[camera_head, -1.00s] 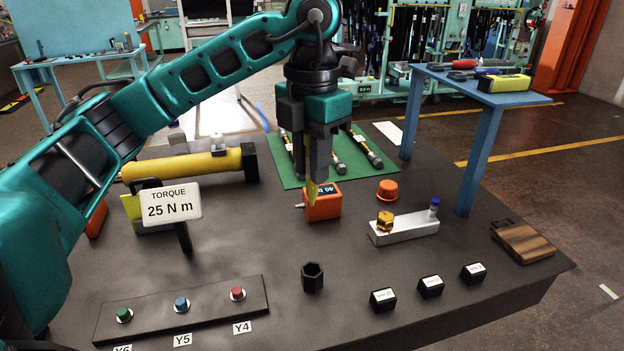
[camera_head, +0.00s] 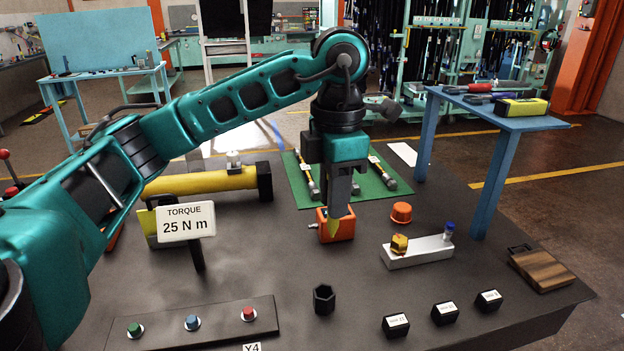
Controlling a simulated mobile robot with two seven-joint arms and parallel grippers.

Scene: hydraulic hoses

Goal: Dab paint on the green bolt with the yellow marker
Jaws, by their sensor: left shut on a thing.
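My left gripper (camera_head: 337,205) is shut on the yellow marker (camera_head: 334,228), which points down with its tip lowest. The marker shows in front of an orange box (camera_head: 346,230) near the middle of the table; I cannot tell whether they touch. The green bolt (camera_head: 134,328) stands at the left end of a dark strip (camera_head: 165,330) at the near left, with a blue bolt (camera_head: 192,321) and a red bolt (camera_head: 249,314) to its right. The gripper is well behind and to the right of the green bolt. My right gripper is out of view.
A torque sign (camera_head: 186,221) reading 25 N m stands between the arm and the strip. A black hex socket (camera_head: 324,299) stands right of the strip. A metal block (camera_head: 418,252), an orange cap (camera_head: 401,212) and several black labelled blocks lie to the right.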

